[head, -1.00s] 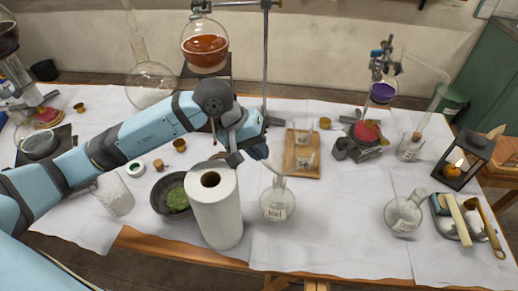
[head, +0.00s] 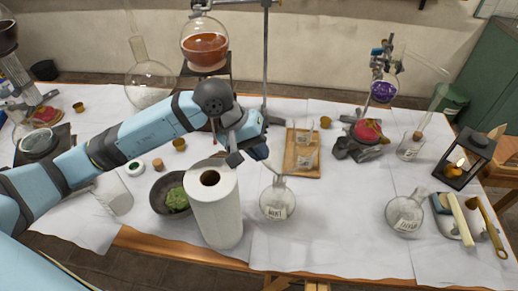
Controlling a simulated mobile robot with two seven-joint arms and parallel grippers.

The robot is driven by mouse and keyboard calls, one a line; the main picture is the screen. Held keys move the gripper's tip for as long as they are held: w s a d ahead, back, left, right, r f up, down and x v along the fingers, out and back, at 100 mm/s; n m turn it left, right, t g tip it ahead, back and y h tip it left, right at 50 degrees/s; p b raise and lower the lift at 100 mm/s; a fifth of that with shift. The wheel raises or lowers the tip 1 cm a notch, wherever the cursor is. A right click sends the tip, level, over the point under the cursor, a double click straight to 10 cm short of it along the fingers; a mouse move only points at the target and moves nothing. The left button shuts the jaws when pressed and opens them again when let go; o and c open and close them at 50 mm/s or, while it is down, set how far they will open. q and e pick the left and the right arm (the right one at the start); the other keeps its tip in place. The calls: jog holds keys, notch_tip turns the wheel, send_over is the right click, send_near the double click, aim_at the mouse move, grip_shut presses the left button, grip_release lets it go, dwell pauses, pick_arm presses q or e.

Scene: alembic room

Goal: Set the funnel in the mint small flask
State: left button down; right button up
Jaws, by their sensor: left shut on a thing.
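The small clear flask (head: 277,204) with a paper label, which looks like the mint one, stands upright near the table's front middle. My left gripper (head: 248,157) is just above and left of its neck, shut on a small, pale, see-through thing that looks like the funnel (head: 270,166). The funnel is partly hidden by the gripper, and its lower end is close to the flask's mouth. I cannot tell whether it is inside the neck. My right gripper is not in view.
A white paper roll (head: 213,207) stands right beside the flask, below my arm. A dark bowl of green matter (head: 160,205) is left of it. A wooden tray (head: 303,169) lies behind. A tall metal stand (head: 265,70) rises behind. The cloth between the two flasks is clear.

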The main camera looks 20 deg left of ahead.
pick_arm(q)
jog(key=shift+f+b, duration=0.7)
jog(key=shift+b, duration=0.35)
dwell(0.8)
jog(key=shift+f+b, duration=0.6)
jog(key=shift+b, duration=0.6)
dwell(1.6)
jog(key=c, duration=1.2)
grip_release()
jog(key=shift+r, duration=0.1)
jog(key=shift+r+p, duration=0.85)
jog(key=shift+r, duration=2.6)
